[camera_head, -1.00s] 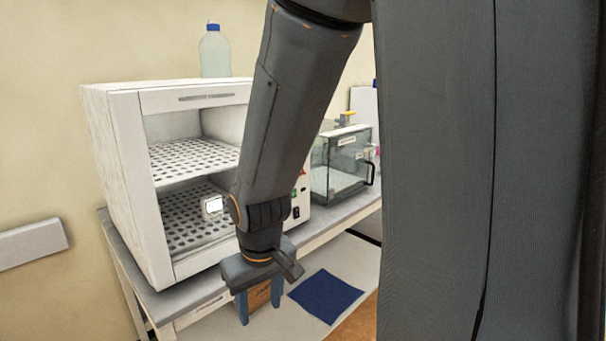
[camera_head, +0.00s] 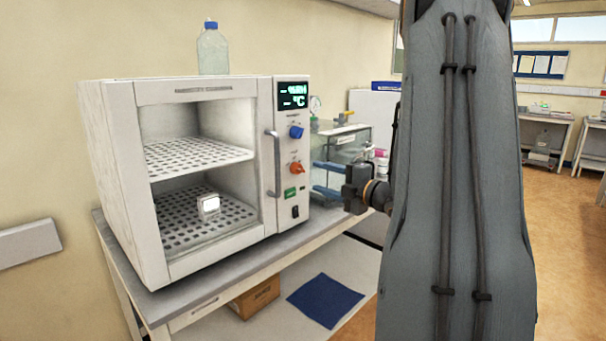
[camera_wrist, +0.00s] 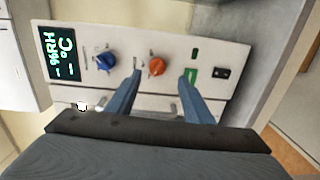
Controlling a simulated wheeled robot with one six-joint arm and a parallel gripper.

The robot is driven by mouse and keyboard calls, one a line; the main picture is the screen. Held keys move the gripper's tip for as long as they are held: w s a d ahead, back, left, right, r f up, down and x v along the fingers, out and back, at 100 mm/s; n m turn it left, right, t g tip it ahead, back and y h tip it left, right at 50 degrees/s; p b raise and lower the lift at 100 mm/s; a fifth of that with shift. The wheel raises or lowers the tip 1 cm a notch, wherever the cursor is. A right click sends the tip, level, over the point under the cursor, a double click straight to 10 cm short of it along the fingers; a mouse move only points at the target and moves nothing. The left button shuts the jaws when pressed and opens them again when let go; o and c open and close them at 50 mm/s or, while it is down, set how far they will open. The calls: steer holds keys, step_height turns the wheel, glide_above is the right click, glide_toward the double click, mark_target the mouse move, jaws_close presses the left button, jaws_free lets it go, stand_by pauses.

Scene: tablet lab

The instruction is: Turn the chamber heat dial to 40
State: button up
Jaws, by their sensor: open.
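The chamber (camera_head: 112,180) is a white cabinet with a control panel on its right front. The panel has a blue dial (camera_head: 296,132) above an orange dial (camera_head: 297,168); their labels are too small to read. The panel also shows in the wrist view, with the blue dial (camera_wrist: 105,61) left of the orange dial (camera_wrist: 156,66). My gripper (camera_head: 318,179) is open and empty, to the right of the orange dial and apart from it. In the wrist view, the orange dial appears between the fingertips (camera_wrist: 160,76). The display (camera_head: 293,95) shows dashes beside %RH and °C.
A vertical handle (camera_head: 274,165) stands out left of the dials. A green switch (camera_head: 291,194) and black switch (camera_head: 295,212) lie below. A clear box (camera_head: 345,145) stands behind my gripper. A bottle (camera_head: 212,50) stands on the chamber. The bench (camera_head: 250,257) front is clear.

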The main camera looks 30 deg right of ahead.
mark_target(302, 170)
steer(key=w, duration=0.2)
steer(key=w+a+p, duration=0.1)
steer(key=w, duration=0.2)
steer(key=w+p, duration=0.1)
steer(key=w, duration=0.1)
steer(key=shift+w+a+r, duration=0.15)
steer(key=shift+a, duration=0.15)
steer(key=c, duration=1)
steer(key=shift+c, duration=0.2)
